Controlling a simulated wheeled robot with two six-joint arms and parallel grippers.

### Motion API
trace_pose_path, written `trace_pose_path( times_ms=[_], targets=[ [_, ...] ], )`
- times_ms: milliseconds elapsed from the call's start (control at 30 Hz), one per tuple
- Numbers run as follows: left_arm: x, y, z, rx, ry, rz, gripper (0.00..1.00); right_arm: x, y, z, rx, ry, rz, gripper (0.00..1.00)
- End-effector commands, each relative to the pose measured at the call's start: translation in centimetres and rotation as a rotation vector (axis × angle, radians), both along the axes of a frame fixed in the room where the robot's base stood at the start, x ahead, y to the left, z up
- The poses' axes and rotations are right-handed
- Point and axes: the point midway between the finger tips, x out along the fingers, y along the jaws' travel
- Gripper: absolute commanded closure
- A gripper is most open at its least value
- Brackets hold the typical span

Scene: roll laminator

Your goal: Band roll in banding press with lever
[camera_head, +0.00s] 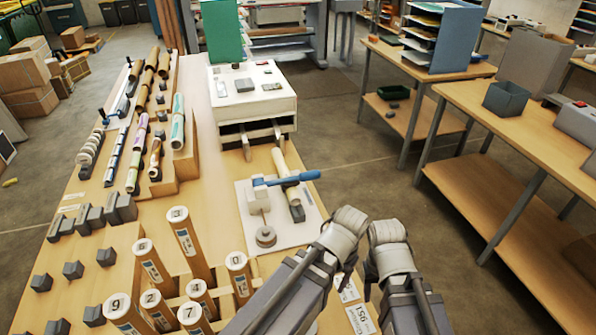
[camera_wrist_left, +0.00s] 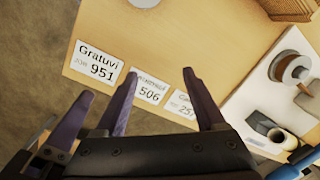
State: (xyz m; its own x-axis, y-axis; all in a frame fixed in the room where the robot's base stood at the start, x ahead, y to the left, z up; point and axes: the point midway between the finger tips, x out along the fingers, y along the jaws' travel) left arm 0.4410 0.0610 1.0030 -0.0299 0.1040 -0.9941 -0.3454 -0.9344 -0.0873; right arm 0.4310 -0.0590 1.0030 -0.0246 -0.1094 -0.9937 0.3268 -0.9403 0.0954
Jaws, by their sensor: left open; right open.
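The banding press stands on a white base plate (camera_head: 250,205) on the long table. Its blue lever (camera_head: 292,178) lies roughly level and points right. A pale roll (camera_head: 284,164) lies at the press, crossing beneath the lever. A grey disc (camera_head: 265,237) sits on the plate's near side; a round spool also shows in the left wrist view (camera_wrist_left: 290,68). My left gripper (camera_wrist_left: 160,74) is open and empty above the label cards. My right gripper (camera_head: 372,272) is open beside it, near the table's right edge; its fingertips are mostly hidden by my wrist in the head view.
Upright numbered tubes (camera_head: 187,245) crowd the near table. Rolls lie in racks (camera_head: 150,120) at the left, with small dark blocks in front. A white machine (camera_head: 250,95) stands at the far end. Label cards (camera_wrist_left: 95,65) line the table edge.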

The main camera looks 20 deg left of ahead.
Motion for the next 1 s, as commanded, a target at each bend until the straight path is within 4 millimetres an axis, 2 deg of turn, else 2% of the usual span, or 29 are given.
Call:
trace_pose_path(
  times_ms=[33, 167, 367, 567, 667, 700, 800, 900, 1000],
  targets=[
    [1.4, -0.1, 0.5, -0.003, 0.005, -0.009, 0.28, 0.0, 0.0, 0.5, 0.000, 0.000, -0.001, 0.50],
    [3.8, 0.1, 1.2, -0.016, 0.019, -0.047, 0.28, 0.0, 0.0, 1.2, 0.000, 0.000, -0.001, 0.50],
    [9.2, 1.0, 2.7, -0.039, 0.044, -0.125, 0.28, 0.0, 0.0, 2.7, 0.001, 0.000, -0.003, 0.50],
    [17.2, 3.5, 4.9, -0.085, 0.077, -0.246, 0.28, 0.0, 0.0, 4.9, 0.001, 0.000, -0.006, 0.50],
    [22.7, 5.9, 6.5, -0.118, 0.091, -0.327, 0.28, 0.0, 0.0, 6.5, 0.001, 0.000, -0.007, 0.50],
    [25.1, 7.2, 7.1, -0.134, 0.096, -0.364, 0.28, 0.0, 0.0, 7.2, 0.002, 0.000, -0.008, 0.50],
    [30.8, 10.9, 8.7, -0.174, 0.104, -0.460, 0.28, 0.0, 0.0, 8.7, 0.002, 0.000, -0.010, 0.50],
    [34.4, 14.0, 9.7, -0.207, 0.106, -0.537, 0.28, 0.0, 0.0, 9.6, 0.002, -0.001, -0.012, 0.50],
    [36.3, 16.1, 10.2, -0.225, 0.104, -0.589, 0.28, 0.0, 0.0, 10.1, 0.003, 0.000, -0.012, 0.50]
  ],
)
